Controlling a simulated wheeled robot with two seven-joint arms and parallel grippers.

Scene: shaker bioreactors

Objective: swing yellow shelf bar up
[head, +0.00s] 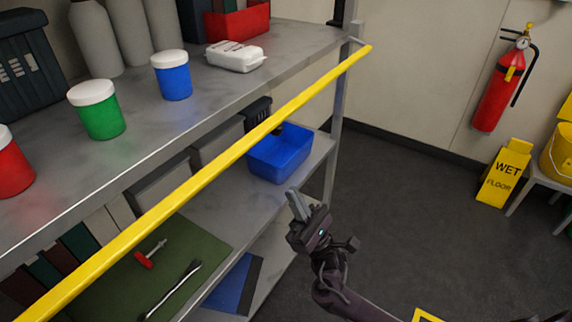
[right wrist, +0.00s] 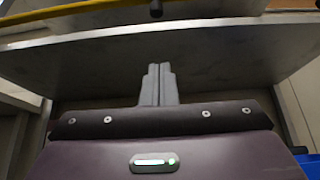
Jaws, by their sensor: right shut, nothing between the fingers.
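The yellow shelf bar (head: 200,180) runs as a long straight rod across the front of the metal shelf in the head view, from the lower left to the upright post at the upper right. It also shows along the top edge of the right wrist view (right wrist: 70,9). My right gripper (head: 294,194) is shut and empty, with its fingers pointing up, below and to the right of the bar and apart from it. In the right wrist view its closed fingers (right wrist: 157,72) lie under the shelf board's underside. My left gripper is not in view.
The upper shelf (head: 225,88) holds green (head: 97,112) and blue (head: 172,78) jars and a white package (head: 235,57). A blue bin (head: 281,157) sits on the lower shelf near my right gripper. A wet-floor sign (head: 504,175) and fire extinguisher (head: 499,90) are at right. The middle floor is clear.

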